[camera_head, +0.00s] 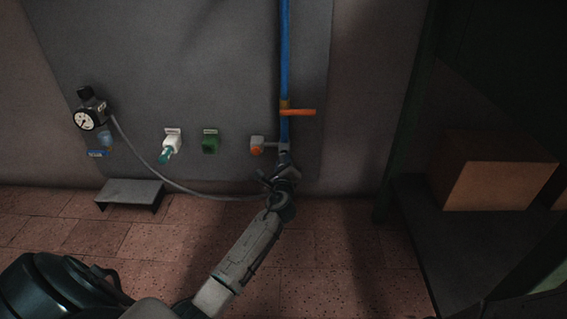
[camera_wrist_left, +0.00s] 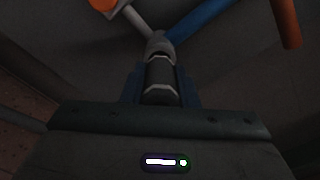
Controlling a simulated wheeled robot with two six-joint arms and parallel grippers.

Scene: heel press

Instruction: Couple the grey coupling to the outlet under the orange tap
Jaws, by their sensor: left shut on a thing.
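The orange tap (camera_head: 297,112) is a lever on the blue vertical pipe (camera_head: 284,60). The pale outlet (camera_head: 284,147) is below it, at the pipe's lower end. My left gripper (camera_head: 283,167) is just under the outlet, its arm reaching up from below. In the left wrist view its fingers are shut on the grey coupling (camera_wrist_left: 160,80), a dark cylinder. A paler grey piece (camera_wrist_left: 158,43) lies directly beyond it, in line. Whether coupling and outlet are joined or only close, I cannot tell. The head view mostly hides the coupling behind the gripper. My right gripper is not in view.
A grey hose (camera_head: 150,165) runs from the gauge unit (camera_head: 86,121) down towards my left gripper. A white fitting (camera_head: 172,142), a green fitting (camera_head: 210,142) and an orange-ended fitting (camera_head: 257,147) line the panel. A small step (camera_head: 130,190) and a shelf with a box (camera_head: 490,175) flank the clear floor.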

